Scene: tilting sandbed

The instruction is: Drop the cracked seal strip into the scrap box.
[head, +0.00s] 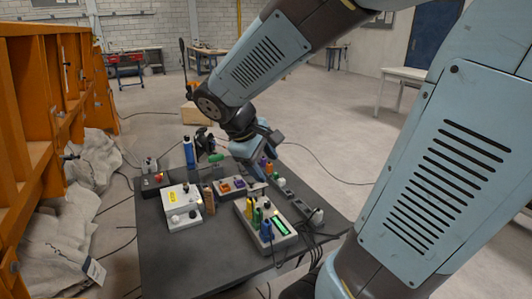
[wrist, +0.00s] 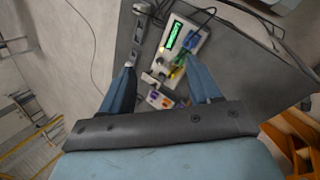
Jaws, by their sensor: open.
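My gripper (head: 262,165) hangs over the back right part of the dark table (head: 165,255). In the wrist view its two blue fingers stand wide apart, with nothing visible held between the tips (wrist: 163,74). I cannot pick out the cracked seal strip in either view. A tan box (head: 190,114) stands on the floor behind the table; I cannot tell whether it is the scrap box.
The table also carries a white device with a yellow label (head: 181,212), a dark box with a red knob (head: 153,184), a blue bottle (head: 188,152) and a power strip (head: 297,205) with cables. An orange steel frame (head: 40,110) and pale sacks (head: 60,245) line the left side.

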